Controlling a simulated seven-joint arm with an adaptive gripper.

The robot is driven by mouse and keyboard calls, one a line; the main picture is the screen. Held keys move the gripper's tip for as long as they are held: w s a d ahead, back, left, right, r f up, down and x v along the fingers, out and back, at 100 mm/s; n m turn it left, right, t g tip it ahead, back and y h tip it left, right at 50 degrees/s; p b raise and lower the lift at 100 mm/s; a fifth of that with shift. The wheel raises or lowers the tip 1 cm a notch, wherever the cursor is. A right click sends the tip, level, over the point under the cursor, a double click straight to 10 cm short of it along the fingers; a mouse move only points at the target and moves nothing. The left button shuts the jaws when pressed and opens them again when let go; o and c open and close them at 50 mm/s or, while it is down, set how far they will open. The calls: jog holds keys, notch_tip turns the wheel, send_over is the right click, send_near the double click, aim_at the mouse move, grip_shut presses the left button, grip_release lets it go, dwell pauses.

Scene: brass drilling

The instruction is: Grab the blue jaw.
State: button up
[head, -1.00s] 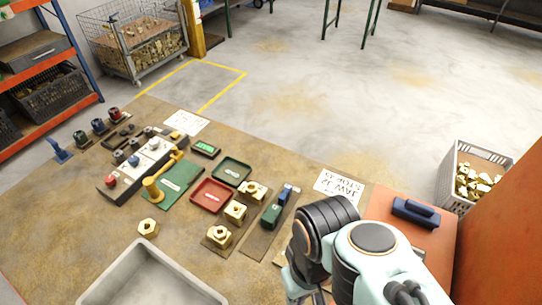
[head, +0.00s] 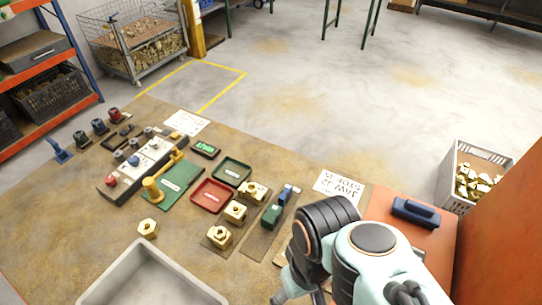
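Several blue things are in view, and I cannot tell for certain which one is the blue jaw. A small block with a blue top (head: 99,126) stands between a green one (head: 80,139) and a red one (head: 113,114) at the table's far left edge. Another blue block (head: 285,195) sits beside a green block (head: 271,216) on a dark rail right of centre. A dark blue handled block (head: 415,211) lies on the orange surface at the right. My gripper (head: 287,296) is at the bottom edge, mostly hidden or cut off, far from the left blocks.
A control box with coloured knobs (head: 112,182), a green tray (head: 232,171), a red tray (head: 213,195) and brass parts (head: 219,236) crowd the table's middle. A grey bin (head: 150,278) stands at the front. A printed sign (head: 339,187) lies right of the rail. The left front is clear.

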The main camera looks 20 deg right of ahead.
jog(key=w+d+r+m+t, duration=0.1)
jog(key=w+r+m+t, duration=0.2)
jog(key=w, duration=0.4)
jog(key=w+r+m+t, duration=0.1)
jog(key=w+r+m, duration=0.1)
jog(key=w+r, duration=0.35)
jog(key=m+g+h, duration=0.1)
jog(key=m+g, duration=0.1)
jog(key=m, duration=0.3)
send_over(286, 192)
jog(key=w+a, duration=0.2)
jog(key=w, duration=0.1)
notch_tip(286, 192, down, 16)
jog(key=shift+g, duration=0.9)
jog(key=s+f, duration=0.1)
jog(key=f, duration=0.4)
jog(key=s+d+f, duration=0.1)
jog(key=f, duration=0.4)
jog(key=d+f, duration=0.1)
jog(key=f, duration=0.4)
jog(key=shift+s+f, duration=0.25)
jog(key=shift+s, duration=0.15)
jog(key=shift+f, duration=0.6)
grip_shut()
